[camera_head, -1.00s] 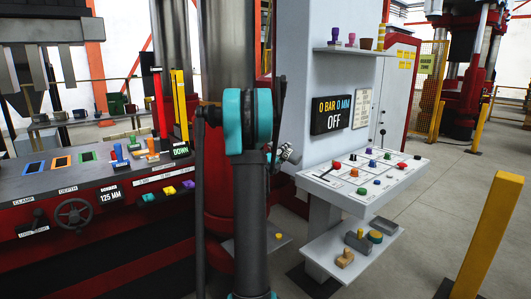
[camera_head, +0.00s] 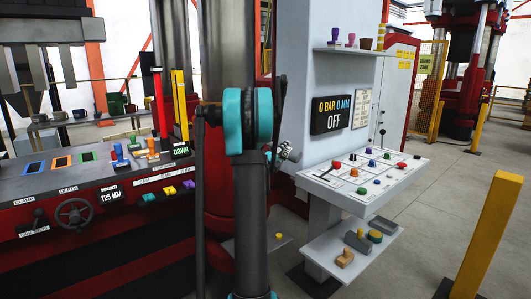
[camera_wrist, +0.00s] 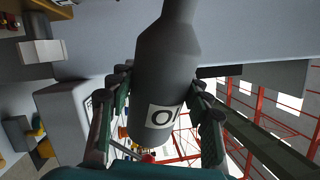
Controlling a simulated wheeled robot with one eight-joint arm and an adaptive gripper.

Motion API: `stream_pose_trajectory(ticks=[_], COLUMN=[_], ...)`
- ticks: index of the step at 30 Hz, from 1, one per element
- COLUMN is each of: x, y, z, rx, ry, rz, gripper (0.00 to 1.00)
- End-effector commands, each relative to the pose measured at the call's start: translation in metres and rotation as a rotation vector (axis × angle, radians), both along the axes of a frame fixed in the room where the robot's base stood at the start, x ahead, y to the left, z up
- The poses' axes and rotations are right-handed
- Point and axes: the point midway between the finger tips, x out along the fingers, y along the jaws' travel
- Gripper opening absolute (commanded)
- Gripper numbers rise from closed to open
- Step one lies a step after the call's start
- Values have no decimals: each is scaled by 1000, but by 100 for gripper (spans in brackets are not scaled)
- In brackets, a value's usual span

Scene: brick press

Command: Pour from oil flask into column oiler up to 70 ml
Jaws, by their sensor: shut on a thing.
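The oil flask (camera_wrist: 170,62) is a dark grey bottle with a white label, partly readable as "OI", in the wrist view. My gripper (camera_wrist: 160,82) is shut on it, with fingers on both sides of its body. The flask's neck runs out of the top of the picture, so its mouth is hidden. In the head view my arm stands in the middle and hides the flask. A small metallic part shows beside my arm there, too small to tell what it is. I cannot make out the column oiler or any oil level.
A white console (camera_head: 365,175) with coloured knobs stands right of my arm, below a display (camera_head: 332,114) reading "0 BAR 0 MM OFF". A lower shelf (camera_head: 335,243) holds small items. The red press panel (camera_head: 70,195) is at left, a yellow post (camera_head: 490,235) at right. Open floor lies between console and post.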

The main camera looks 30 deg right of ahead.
Motion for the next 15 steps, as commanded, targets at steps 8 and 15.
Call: stream_pose_trajectory(ticks=[8,15], x=[1,2], y=[0,-1], z=[2,3], rx=[-7,-12], ry=[15,28], rz=[1,1], gripper=[12,12])
